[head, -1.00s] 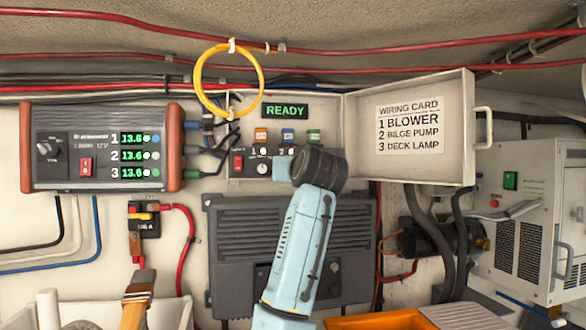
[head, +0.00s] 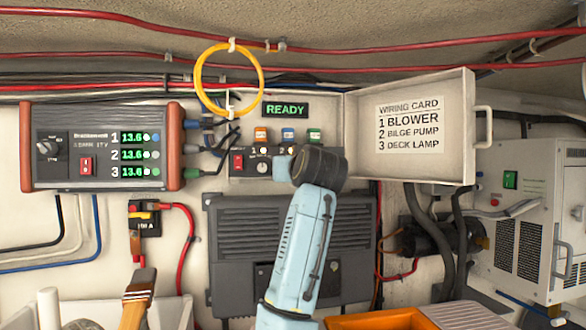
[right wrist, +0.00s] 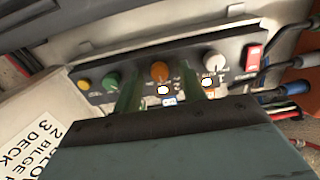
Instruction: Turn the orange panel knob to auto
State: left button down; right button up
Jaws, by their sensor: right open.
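The orange knob (right wrist: 160,71) sits near the middle of a dark control panel (right wrist: 232,51) in the right wrist view. My right gripper (right wrist: 159,88) is open, with its two greenish fingers reaching toward the panel on either side of this knob. I cannot tell whether they touch it. The marks around the knob are too small to read. In the head view, my right arm covers the right part of the panel (head: 250,170) and hides the orange knob and the fingers. My left gripper is not in view.
An open cover with a wiring card (head: 410,125) stands right of the panel. A READY display (head: 285,111) is above.

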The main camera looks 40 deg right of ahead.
jog(key=shift+s, duration=0.1)
jog(key=b+v, duration=0.3)
jog(key=v, duration=1)
